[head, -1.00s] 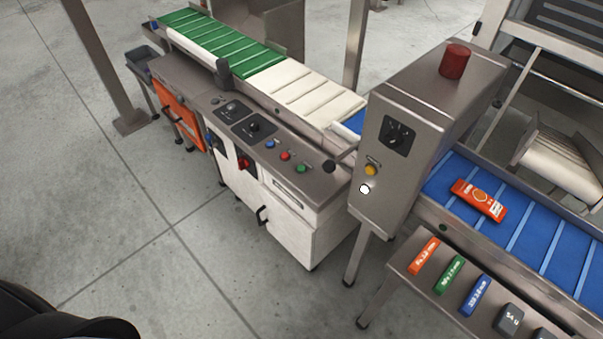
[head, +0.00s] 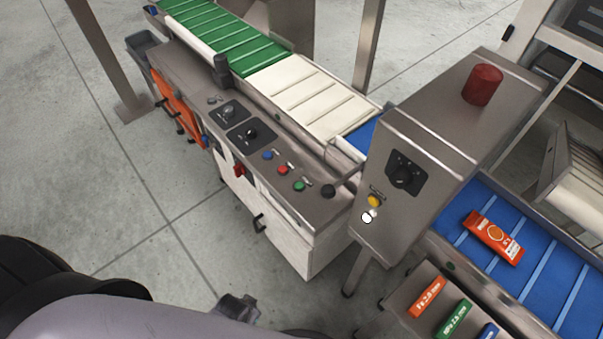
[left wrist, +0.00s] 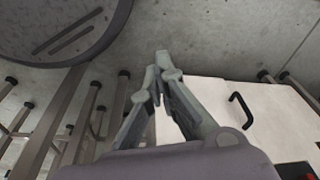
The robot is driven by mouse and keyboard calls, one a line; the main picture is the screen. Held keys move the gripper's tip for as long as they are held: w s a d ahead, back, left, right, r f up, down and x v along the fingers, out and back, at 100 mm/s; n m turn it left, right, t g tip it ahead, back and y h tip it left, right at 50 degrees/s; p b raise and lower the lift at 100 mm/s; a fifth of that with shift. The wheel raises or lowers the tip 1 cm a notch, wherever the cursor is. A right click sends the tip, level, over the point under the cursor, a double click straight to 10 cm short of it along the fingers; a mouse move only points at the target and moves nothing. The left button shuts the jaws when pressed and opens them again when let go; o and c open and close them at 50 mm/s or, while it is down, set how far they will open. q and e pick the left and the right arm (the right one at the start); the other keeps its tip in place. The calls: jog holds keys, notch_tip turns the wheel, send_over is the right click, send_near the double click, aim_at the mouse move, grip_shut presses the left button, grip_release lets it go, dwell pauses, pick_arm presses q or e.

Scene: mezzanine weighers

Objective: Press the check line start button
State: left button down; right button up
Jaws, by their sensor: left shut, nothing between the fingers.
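A console with a row of blue (head: 267,155), red (head: 283,170) and green (head: 300,186) buttons stands in the middle of the head view. Their labels are too small to read. A yellow button (head: 374,201) and a white button (head: 367,217) sit on the steel box to the right. My left arm crosses the bottom left of the head view, well below the buttons. In the left wrist view my left gripper (left wrist: 159,68) is shut and empty, near the white cabinet door (left wrist: 215,105). My right gripper is not in view.
The steel box (head: 425,145) carries a red beacon (head: 482,85). An orange packet (head: 492,238) lies on the blue belt (head: 545,265). A door handle (left wrist: 240,108) juts from the cabinet. Open floor lies left of the console.

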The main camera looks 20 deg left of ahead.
pick_arm(q)
jog(key=w+d+r+t+h+p, duration=0.1)
jog(key=w+r+p, duration=0.15)
jog(key=r, duration=0.85)
jog(key=w+d+r+p, duration=0.2)
jog(key=w+r, duration=0.2)
jog(key=r, duration=0.8)
jog(key=w+d+r+t+h+p, duration=0.1)
jog(key=w+r+p, duration=0.15)
jog(key=r, duration=0.85)
jog(key=w+d+m+h, duration=0.2)
jog(key=w+d+h, duration=0.1)
jog(key=w+d, duration=0.35)
jog(key=w+a+n+t+h, duration=0.1)
jog(key=w+a, duration=0.2)
jog(key=w, duration=0.6)
jog(key=w+a+r+n+t, duration=0.1)
jog(key=w+a, duration=0.3)
jog(key=w, duration=0.6)
jog(key=shift+r+n+h, duration=0.2)
jog(key=shift+n+h, duration=0.2)
jog(key=shift+n, duration=0.2)
jog(key=shift+b, duration=0.3)
